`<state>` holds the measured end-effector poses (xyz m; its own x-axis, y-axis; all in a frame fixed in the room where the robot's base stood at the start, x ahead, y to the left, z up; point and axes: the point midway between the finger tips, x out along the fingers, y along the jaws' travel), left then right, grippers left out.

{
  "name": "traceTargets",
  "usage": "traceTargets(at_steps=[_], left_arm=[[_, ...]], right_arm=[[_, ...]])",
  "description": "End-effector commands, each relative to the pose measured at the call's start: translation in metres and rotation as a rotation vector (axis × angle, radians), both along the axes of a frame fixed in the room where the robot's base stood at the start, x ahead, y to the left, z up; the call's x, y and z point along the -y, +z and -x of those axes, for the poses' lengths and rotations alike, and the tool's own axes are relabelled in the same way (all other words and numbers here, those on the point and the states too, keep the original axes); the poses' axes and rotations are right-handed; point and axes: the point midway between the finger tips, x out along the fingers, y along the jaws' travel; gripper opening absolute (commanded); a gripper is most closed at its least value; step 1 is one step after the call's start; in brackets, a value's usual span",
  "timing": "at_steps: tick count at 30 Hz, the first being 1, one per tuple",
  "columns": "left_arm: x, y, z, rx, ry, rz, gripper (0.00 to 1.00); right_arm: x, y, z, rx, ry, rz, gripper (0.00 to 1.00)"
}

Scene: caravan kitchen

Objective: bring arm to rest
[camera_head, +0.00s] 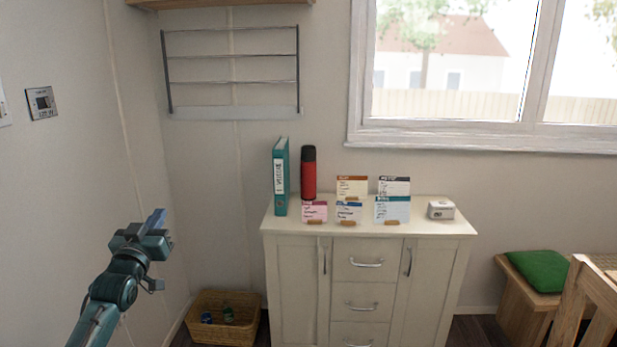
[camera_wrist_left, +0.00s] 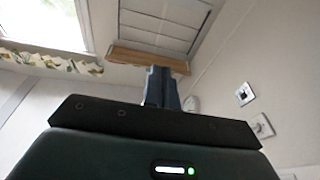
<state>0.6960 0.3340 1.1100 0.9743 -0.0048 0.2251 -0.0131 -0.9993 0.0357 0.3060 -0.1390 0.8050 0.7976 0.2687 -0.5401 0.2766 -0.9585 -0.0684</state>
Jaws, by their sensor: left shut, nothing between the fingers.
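My left gripper (camera_head: 157,218) is raised at the left of the head view, in front of the bare wall, with its fingers pointing up. It is shut and empty. In the left wrist view its closed fingers (camera_wrist_left: 162,87) point up toward a wooden shelf edge and the ceiling. It is apart from the furniture. My right gripper is not in either view.
A white cabinet (camera_head: 368,235) bears a teal binder (camera_head: 281,178), a red flask (camera_head: 308,173), several cards and a small white box (camera_head: 441,209). A wicker basket (camera_head: 222,333) stands on the floor to its left. A wooden bench with a green cushion (camera_head: 538,270) and a chair (camera_head: 590,300) are at right.

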Motion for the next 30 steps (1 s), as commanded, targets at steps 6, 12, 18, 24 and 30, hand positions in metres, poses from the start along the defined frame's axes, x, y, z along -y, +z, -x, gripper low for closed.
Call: traceTargets(at_steps=[6, 12, 18, 24, 30], left_arm=[[-0.025, -0.058, -0.003, -0.327, 0.159, -0.382, 0.00], [0.020, -0.136, 0.042, -0.399, 0.060, -0.369, 0.00], [0.070, -0.217, 0.114, -0.501, -0.045, -0.346, 0.00], [0.130, -0.289, 0.231, -0.638, -0.171, -0.275, 0.00], [0.173, -0.316, 0.340, -0.757, -0.253, -0.179, 0.00]], right_arm=[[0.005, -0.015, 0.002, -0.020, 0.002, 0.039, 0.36], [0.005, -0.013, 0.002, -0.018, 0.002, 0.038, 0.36], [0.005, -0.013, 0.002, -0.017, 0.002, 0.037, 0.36], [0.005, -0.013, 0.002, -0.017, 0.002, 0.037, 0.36], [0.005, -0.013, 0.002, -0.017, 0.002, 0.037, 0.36]])
